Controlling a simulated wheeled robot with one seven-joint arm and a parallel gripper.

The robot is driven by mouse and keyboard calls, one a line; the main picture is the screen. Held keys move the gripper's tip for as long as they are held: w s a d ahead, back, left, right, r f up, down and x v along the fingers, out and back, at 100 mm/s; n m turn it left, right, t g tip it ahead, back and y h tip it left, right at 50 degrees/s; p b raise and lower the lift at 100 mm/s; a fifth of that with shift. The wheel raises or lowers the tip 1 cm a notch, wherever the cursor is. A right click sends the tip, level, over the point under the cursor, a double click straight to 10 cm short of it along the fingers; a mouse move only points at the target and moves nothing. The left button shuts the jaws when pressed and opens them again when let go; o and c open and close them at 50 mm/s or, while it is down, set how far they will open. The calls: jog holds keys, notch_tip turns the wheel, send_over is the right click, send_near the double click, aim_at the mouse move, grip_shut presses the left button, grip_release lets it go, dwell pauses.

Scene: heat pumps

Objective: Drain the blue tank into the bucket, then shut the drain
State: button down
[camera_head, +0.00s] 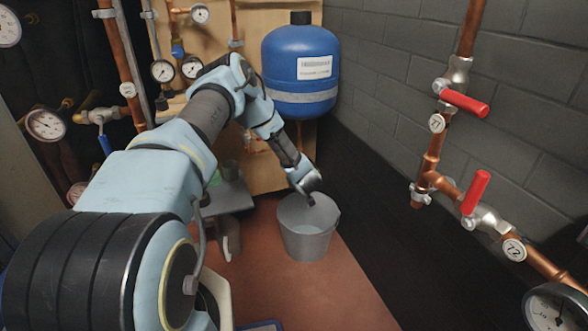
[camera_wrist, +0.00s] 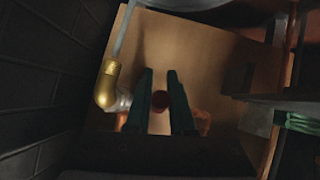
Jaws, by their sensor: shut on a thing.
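The blue tank (camera_head: 300,62) with a white label and a grey band is mounted at the back against the wooden panel. The grey bucket (camera_head: 306,244) stands on the red floor below it. My gripper (camera_head: 312,199) appears over the bucket's rim in the head view, with its fingers small and dark there. In the wrist view my gripper (camera_wrist: 161,84) has its two dark fingers closed around a small dark red part (camera_wrist: 160,100), which looks like a knob or handle end. A brass elbow (camera_wrist: 108,84) sits to the left of the fingers. Any water flow cannot be made out.
Copper pipes with red-handled valves (camera_head: 466,103) and another red lever (camera_head: 475,192) run along the right wall. A small grey table (camera_head: 236,196) stands left of the bucket. Gauges and pipes crowd the left. The floor in front of the bucket is clear.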

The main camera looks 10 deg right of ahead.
jog(key=shift+s+r+g+p, duration=0.15)
jog(key=shift+r+g+p, duration=0.05)
jog(key=shift+g+p, duration=0.4)
jog(key=shift+f, duration=0.1)
jog(key=c, duration=0.8)
grip_release()
jog(key=p+v, duration=0.2)
jog(key=v, duration=0.9)
